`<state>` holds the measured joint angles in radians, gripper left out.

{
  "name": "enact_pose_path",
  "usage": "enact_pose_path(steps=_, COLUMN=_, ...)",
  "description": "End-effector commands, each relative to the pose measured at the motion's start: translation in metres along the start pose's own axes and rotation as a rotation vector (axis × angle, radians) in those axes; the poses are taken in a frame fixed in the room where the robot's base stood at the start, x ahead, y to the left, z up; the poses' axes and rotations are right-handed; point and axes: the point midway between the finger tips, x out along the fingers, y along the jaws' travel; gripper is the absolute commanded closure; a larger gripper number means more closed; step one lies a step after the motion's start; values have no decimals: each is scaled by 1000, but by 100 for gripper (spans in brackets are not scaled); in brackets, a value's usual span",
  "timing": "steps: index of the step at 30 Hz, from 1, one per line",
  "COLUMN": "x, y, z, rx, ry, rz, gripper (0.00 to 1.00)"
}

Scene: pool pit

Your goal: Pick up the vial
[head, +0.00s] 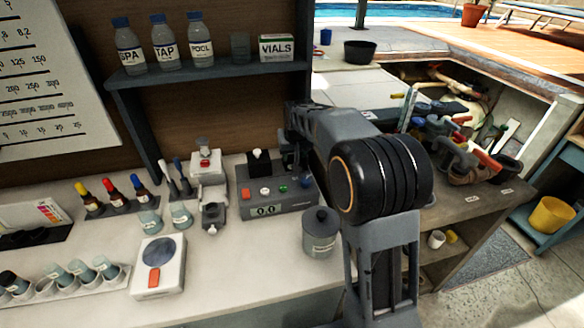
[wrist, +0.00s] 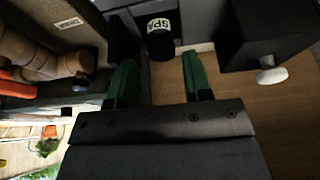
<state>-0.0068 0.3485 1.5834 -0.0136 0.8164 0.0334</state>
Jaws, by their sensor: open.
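A dark vial (wrist: 162,42) with a white "SPA" label shows in the wrist view, just beyond my fingertips and roughly between them. My gripper (wrist: 157,72) has its two green fingers spread apart, with nothing between them but a view of the wood-coloured surface. The vial appears apart from both fingers; its lower part is hard to make out. In the head view my arm hides the gripper, and I cannot pick out this vial for certain. Several other small vials (head: 79,272) lie in a white rack at the lower left, one with a black cap.
A grey device (head: 285,206) with a display and coloured buttons sits beside my arm. A lidded grey jar (head: 320,236) stands on the counter. A shelf (head: 212,72) above holds bottles and a VIALS box (head: 277,48). In the wrist view a dark box (wrist: 258,38) with a white knob is at right.

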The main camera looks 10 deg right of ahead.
Motion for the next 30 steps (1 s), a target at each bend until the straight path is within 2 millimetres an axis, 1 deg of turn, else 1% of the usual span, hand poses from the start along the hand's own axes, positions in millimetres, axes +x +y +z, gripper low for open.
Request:
enact_pose_path(steps=6, x=30, y=-1, z=0, rx=-1, ry=-4, rz=0, gripper=54)
enact_pose_path(steps=9, x=40, y=-1, z=0, rx=-1, ry=-3, rz=0, gripper=54)
enact_pose_path(steps=13, x=46, y=-1, z=0, rx=-1, ry=-1, rz=0, gripper=54)
enact_pose_path(steps=20, x=47, y=-1, z=0, rx=-2, ry=-1, rz=-1, gripper=54)
enact_pose_path(steps=30, x=47, y=-1, z=0, rx=-1, ry=-1, rz=-1, gripper=87)
